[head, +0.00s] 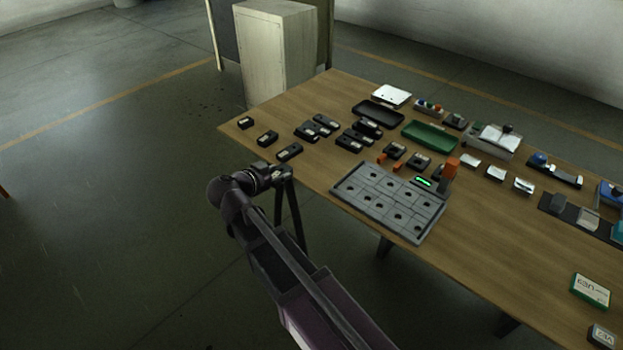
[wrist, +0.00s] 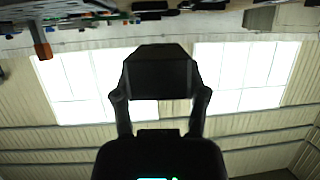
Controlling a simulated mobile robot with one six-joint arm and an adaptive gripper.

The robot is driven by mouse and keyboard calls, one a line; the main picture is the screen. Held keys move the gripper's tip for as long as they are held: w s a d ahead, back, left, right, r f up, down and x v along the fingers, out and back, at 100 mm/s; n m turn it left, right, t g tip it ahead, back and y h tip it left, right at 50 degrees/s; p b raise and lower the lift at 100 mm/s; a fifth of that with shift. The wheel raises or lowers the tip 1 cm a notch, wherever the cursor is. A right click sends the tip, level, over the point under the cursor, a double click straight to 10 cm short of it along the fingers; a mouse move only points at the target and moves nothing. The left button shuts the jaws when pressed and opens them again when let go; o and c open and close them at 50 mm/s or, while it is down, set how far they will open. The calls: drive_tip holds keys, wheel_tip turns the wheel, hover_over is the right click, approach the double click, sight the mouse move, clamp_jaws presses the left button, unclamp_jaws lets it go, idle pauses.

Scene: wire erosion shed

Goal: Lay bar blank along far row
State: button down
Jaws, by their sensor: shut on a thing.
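A dark, blocky piece (wrist: 160,70) sits between the two fingers of my gripper (wrist: 160,98) in the wrist view. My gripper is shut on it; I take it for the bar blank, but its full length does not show. In the head view my gripper (head: 282,173) is at the table's near left edge, left of and apart from the grey plate (head: 345,187). The held piece is hard to make out there. The plate lies flat on the table with several dark round holes in rows, and no bar shows lying on it.
Several black labelled blocks (head: 289,151) lie on the wooden table (head: 530,250) beyond my gripper. A black tray (head: 378,115) and a green tray (head: 430,136) lie farther back.

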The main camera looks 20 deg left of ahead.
drive_tip(key=shift+f+b, duration=1.05)
drive_tip(key=shift+f, duration=0.45)
drive_tip(key=shift+w+d, duration=0.1)
drive_tip(key=b, duration=0.1)
hover_over(312, 168)
drive_tip(key=s, duration=0.3)
drive_tip(key=shift+w+a+f, duration=0.15)
drive_tip(key=shift+a+f, duration=0.2)
drive_tip(key=shift+f, duration=0.25)
drive_tip(key=shift+w+d+f, duration=0.1)
drive_tip(key=shift+w, duration=0.5)
drive_tip(key=shift+b+x, duration=0.6)
drive_tip(key=shift+x, duration=0.3)
drive_tip(key=shift+s+f+b, duration=0.15)
drive_tip(key=shift+f+b, duration=1.05)
drive_tip(key=shift+f, duration=0.05)
drive_tip(key=shift+f, duration=0.2)
drive_tip(key=shift+c, duration=0.6)
unclamp_jaws()
